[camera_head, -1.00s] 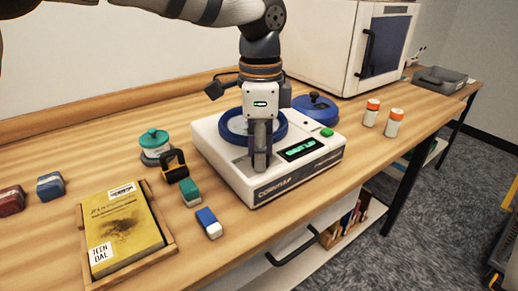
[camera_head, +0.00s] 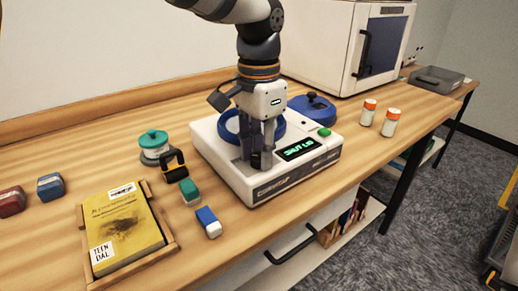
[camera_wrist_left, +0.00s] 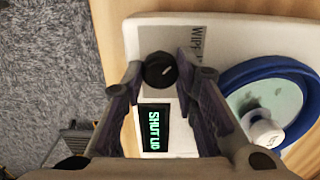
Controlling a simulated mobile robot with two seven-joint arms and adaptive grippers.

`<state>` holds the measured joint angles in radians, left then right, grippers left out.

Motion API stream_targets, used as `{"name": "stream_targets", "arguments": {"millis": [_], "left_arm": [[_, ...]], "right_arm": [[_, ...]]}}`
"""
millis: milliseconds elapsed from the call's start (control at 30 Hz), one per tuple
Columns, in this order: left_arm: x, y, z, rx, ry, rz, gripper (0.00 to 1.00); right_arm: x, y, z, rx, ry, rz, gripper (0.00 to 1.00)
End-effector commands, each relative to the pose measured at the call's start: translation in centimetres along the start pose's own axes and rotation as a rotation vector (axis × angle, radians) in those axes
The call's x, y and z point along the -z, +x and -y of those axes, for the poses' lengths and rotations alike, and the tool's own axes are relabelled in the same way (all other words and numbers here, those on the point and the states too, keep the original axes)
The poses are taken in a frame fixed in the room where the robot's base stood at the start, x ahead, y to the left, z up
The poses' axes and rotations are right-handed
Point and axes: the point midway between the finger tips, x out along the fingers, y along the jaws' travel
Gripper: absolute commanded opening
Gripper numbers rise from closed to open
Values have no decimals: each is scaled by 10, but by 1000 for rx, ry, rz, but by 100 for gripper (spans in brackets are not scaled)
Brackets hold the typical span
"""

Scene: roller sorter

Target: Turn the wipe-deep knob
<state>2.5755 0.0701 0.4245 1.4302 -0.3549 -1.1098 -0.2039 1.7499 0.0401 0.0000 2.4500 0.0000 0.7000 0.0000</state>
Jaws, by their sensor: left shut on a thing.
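The white machine (camera_head: 222,166) stands on the wooden bench with a blue-rimmed round bowl at its back. Its dark round knob (camera_wrist_left: 160,70) has a pale pointer line and sits beside a grey label starting "WIPE" (camera_wrist_left: 197,45). My left gripper (camera_head: 256,160) points down at the machine's front; in the left wrist view its fingers are on both sides of the knob, shut on it. In the head view the gripper hides the knob. The machine's display (camera_head: 298,148) reads "SHUT LID" in green. My right gripper is not in view.
A blue lid (camera_head: 314,106) lies behind the machine. A green-lidded jar (camera_head: 153,143), a black-handled tool (camera_head: 173,165), small blocks and a yellow book (camera_head: 122,232) in a wooden tray are to the left. Two orange-capped bottles (camera_head: 389,122) stand right.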

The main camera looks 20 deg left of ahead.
Motion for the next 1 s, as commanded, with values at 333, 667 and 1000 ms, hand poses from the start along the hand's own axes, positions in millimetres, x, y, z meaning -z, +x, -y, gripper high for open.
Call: {"name": "stream_targets", "arguments": {"millis": [333, 667, 1000], "left_arm": [[0, 0, 0, 1, -18, 0, 0], [0, 0, 0, 0, -17, 1, 48], [1, -16, 1, 2, -17, -3, 48]], "right_arm": [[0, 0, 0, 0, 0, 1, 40], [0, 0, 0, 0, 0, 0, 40], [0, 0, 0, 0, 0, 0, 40]]}}
